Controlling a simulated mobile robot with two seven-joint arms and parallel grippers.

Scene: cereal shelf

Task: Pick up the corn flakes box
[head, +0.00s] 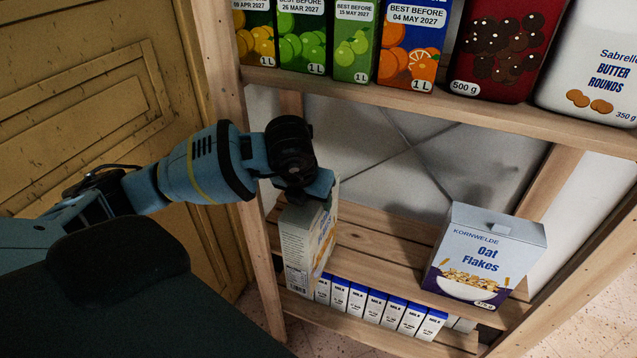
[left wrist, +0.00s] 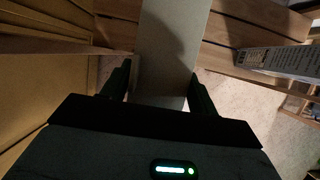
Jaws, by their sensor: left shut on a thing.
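A cereal box (head: 306,243) with a pale printed side stands at the left end of the middle shelf in the head view; its front is turned mostly away, so I cannot read its name. My left gripper (head: 318,190) is at the top of this box. In the left wrist view, the fingers of the left gripper (left wrist: 163,90) are on either side of the grey box (left wrist: 170,45) and shut on it. The box looks slightly tilted in the head view; I cannot tell whether it touches the shelf. My right gripper is not in view.
An Oat Flakes box (head: 480,254) stands at the right of the same wooden shelf (head: 385,242). Milk cartons (head: 375,306) line the level below. Juice cartons (head: 407,45), a red box (head: 503,45) and a Butter Rounds pack (head: 598,65) stand on the shelf above. The shelf middle is clear.

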